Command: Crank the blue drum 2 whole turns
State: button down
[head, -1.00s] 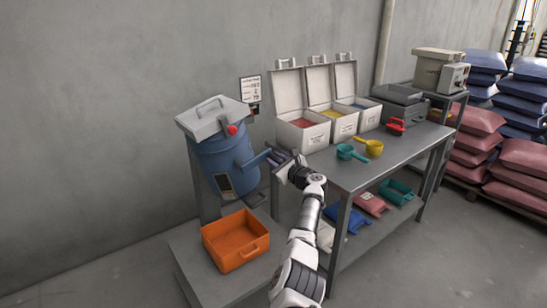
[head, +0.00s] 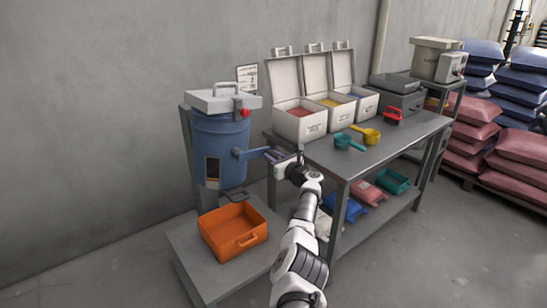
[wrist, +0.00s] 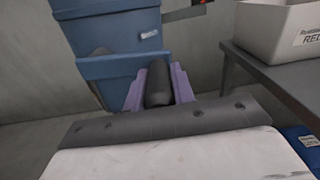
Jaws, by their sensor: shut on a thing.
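The blue drum (head: 222,148) hangs nearly upright on its grey stand at the left in the head view, with a grey handled lid on top. Its blue crank arm (head: 249,153) sticks out to the right. My gripper (head: 273,156) is at the crank's outer end, right of the drum. In the wrist view the purple fingers of my gripper (wrist: 158,88) are closed around the dark crank handle (wrist: 158,82). The blue drum (wrist: 120,35) fills the upper left there. The handle is mostly hidden by my gripper in the head view.
An orange bin (head: 234,232) sits below the drum on a low grey platform (head: 195,268). The workbench (head: 350,165) stands close to the right of my gripper, carrying open white boxes (head: 299,122) and teal and yellow scoops. Bare wall lies to the left.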

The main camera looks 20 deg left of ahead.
jog(key=shift+f, duration=0.2)
jog(key=c, duration=1.3)
grip_release()
jog(key=shift+o, duration=0.7)
jog(key=shift+r, duration=0.1)
jog(key=shift+s+d, duration=0.1)
jog(key=shift+d, duration=0.05)
jog(key=shift+s+d+r+p, duration=0.1)
jog(key=shift+s+d+p, duration=0.3)
jog(key=shift+p, duration=0.35)
jog(key=v, duration=1.2)
jog(key=shift+d, duration=0.2)
